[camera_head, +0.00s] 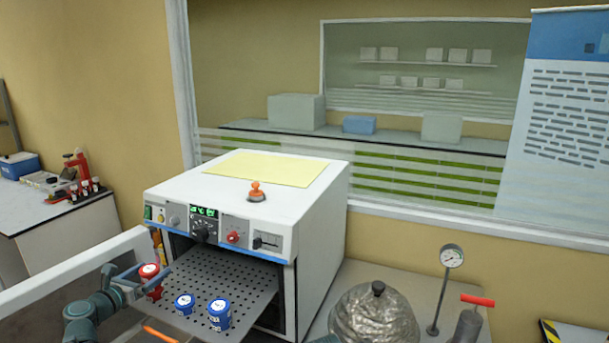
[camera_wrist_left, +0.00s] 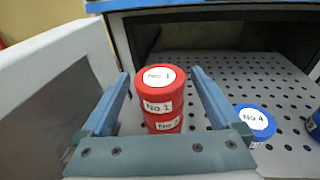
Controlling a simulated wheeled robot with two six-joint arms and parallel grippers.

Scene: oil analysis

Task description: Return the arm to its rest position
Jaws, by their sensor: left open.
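My left gripper (camera_head: 146,277) is open at the front left of the oven's perforated shelf. It also shows in the left wrist view (camera_wrist_left: 161,73), with one finger on each side of a red container labelled No 1 (camera_wrist_left: 161,90) and a visible gap to both fingers. The No 1 container, also in the head view (camera_head: 149,271), stands upright on a second red container (camera_wrist_left: 167,123), whose label is partly hidden. A blue container labelled No 4 (camera_wrist_left: 254,121) stands to the right of the gripper. My right gripper is not in view.
The white oven (camera_head: 318,235) has its door (camera_head: 75,270) swung open on the left, close to my left arm. Another blue container (camera_head: 219,313) is on the perforated shelf (camera_head: 225,273). A silvery lumpy vessel (camera_head: 375,315) and a gauge (camera_head: 451,256) stand to the right.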

